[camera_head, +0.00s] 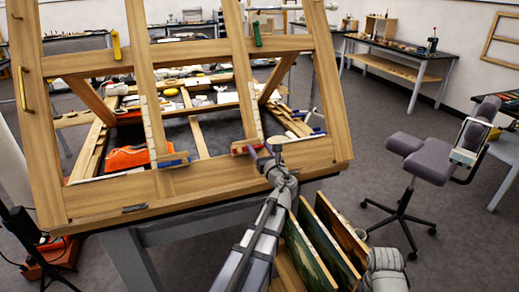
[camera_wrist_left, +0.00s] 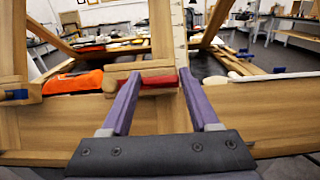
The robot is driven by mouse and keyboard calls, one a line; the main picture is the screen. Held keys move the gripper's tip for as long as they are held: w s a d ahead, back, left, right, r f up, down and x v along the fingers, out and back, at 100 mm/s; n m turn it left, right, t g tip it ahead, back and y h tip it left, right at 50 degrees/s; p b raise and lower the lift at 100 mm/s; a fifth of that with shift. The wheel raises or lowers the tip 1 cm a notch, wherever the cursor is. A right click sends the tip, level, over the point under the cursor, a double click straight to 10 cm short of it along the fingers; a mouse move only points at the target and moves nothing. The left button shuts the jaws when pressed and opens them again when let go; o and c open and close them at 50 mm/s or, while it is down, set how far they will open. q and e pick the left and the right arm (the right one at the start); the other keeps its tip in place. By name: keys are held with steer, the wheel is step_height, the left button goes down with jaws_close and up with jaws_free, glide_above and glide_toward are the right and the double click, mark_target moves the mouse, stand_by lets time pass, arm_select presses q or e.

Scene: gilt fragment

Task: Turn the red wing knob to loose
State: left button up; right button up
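The red wing knob (camera_head: 247,148) sits on the lower rail of the upright wooden frame, at the foot of a pale vertical strip. In the left wrist view the red knob (camera_wrist_left: 160,82) lies across the gap between my two purple fingertips. My left gripper (camera_head: 264,149) is at the rail, just right of the knob in the head view. In the left wrist view the gripper (camera_wrist_left: 160,78) is open, with its fingers spread about the knob. I cannot tell whether either finger touches it.
A blue-ended block (camera_head: 173,161) sits on the rail to the left. An orange item (camera_head: 128,158) lies behind the frame (camera_head: 200,181). Several panels (camera_head: 325,240) stand below right. A stool (camera_head: 425,160) is on the open floor at right.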

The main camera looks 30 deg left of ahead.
arm_select(q)
steer(key=c, duration=0.9)
